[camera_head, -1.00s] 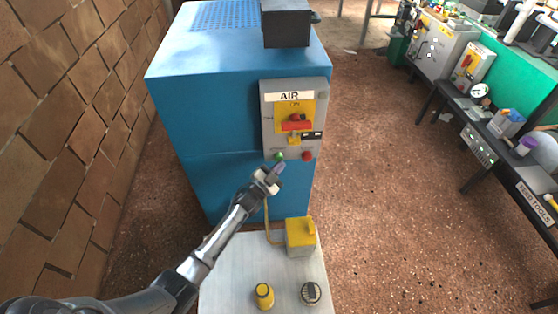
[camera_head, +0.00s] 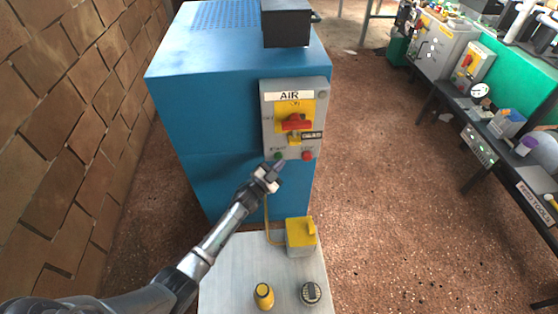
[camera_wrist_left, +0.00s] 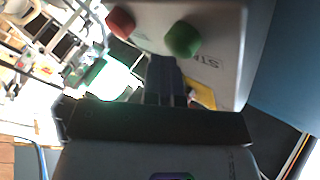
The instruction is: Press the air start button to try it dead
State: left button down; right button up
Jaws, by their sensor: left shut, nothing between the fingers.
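The grey control panel (camera_head: 267,110) marked AIR is on the front of a blue cabinet (camera_head: 190,110). Low on it are a green start button (camera_head: 278,155) and a red button (camera_head: 307,155). A red rotary handle (camera_head: 296,122) on a yellow plate sits above them, with a yellow lock-like piece (camera_head: 294,139) and a dark tag below it. My left gripper (camera_head: 277,168) is shut and empty, its tip just below the green button. The left wrist view shows its fingers (camera_wrist_left: 165,80) close below the green button (camera_wrist_left: 184,40); I cannot tell whether they touch. My right gripper is out of view.
A pale table (camera_head: 235,280) in front holds a yellow-topped grey box (camera_head: 300,238), a yellow item (camera_head: 264,295) and a round dark-topped item (camera_head: 311,293). A dark box (camera_head: 287,22) sits on the cabinet. A brick wall is at left; benches are at right, with open floor between.

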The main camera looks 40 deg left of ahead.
pick_arm(q)
jog(key=shift+s, duration=0.1)
jog(key=shift+s+d+p, duration=0.5)
jog(key=shift+s+d, duration=0.05)
jog(key=shift+d, duration=0.05)
jog(key=s+d+p, duration=0.2)
jog(key=s+d, duration=0.1)
jog(key=shift+s+d, duration=0.25)
jog(key=shift+d, duration=0.05)
dwell(0.5)
dwell(0.4)
